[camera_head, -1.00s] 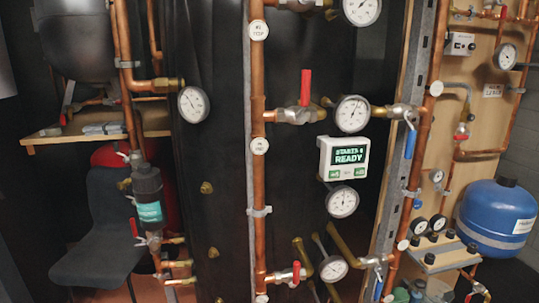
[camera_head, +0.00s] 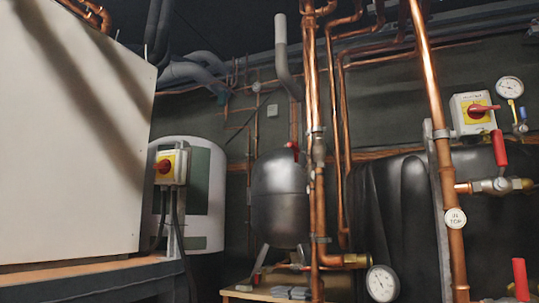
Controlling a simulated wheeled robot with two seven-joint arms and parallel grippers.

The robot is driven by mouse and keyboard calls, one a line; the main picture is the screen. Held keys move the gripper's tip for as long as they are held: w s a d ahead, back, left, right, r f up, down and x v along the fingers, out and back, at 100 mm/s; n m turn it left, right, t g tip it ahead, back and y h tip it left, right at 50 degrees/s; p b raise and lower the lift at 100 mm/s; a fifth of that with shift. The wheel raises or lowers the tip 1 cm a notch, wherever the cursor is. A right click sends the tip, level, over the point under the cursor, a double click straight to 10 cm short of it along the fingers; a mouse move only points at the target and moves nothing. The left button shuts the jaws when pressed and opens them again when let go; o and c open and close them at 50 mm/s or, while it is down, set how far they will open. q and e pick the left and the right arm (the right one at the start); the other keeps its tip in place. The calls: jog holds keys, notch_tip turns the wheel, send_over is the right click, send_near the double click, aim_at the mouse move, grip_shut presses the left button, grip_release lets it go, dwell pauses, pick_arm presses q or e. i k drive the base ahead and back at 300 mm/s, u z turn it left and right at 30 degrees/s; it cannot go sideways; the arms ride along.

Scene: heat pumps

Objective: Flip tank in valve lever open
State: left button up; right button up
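A copper pipe (camera_head: 435,110) at the right carries a white round tag (camera_head: 455,218) that appears to read "IN TOP". A valve (camera_head: 492,186) branches right from this pipe just above the tag. Its red lever (camera_head: 499,148) points up, across the line of the branch. A second red lever (camera_head: 520,279) also points up at the lower right edge; its valve is mostly cut off. I cannot tell for certain which of these is the tank in valve. Neither of my grippers is in view.
A large white cabinet (camera_head: 70,130) fills the left. A yellow isolator with a red knob (camera_head: 165,167) stands beside it. A dark tank (camera_head: 280,198) sits above a wooden shelf (camera_head: 240,296). Another red-knobbed switch box (camera_head: 472,113) and gauges (camera_head: 382,283) are at the right.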

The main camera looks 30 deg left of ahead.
aim_at(290, 145)
jog(key=u, duration=0.4)
jog(key=k, duration=0.95)
jog(key=u, duration=1.3)
jog(key=i, duration=1.05)
jog(key=z, duration=0.65)
jog(key=i, duration=0.8)
jog(key=z, duration=0.85)
jog(key=k, duration=0.65)
jog(key=z, duration=0.2)
jog(key=i, duration=1.35)
jog(key=u, duration=0.75)
jog(key=i, duration=0.35)
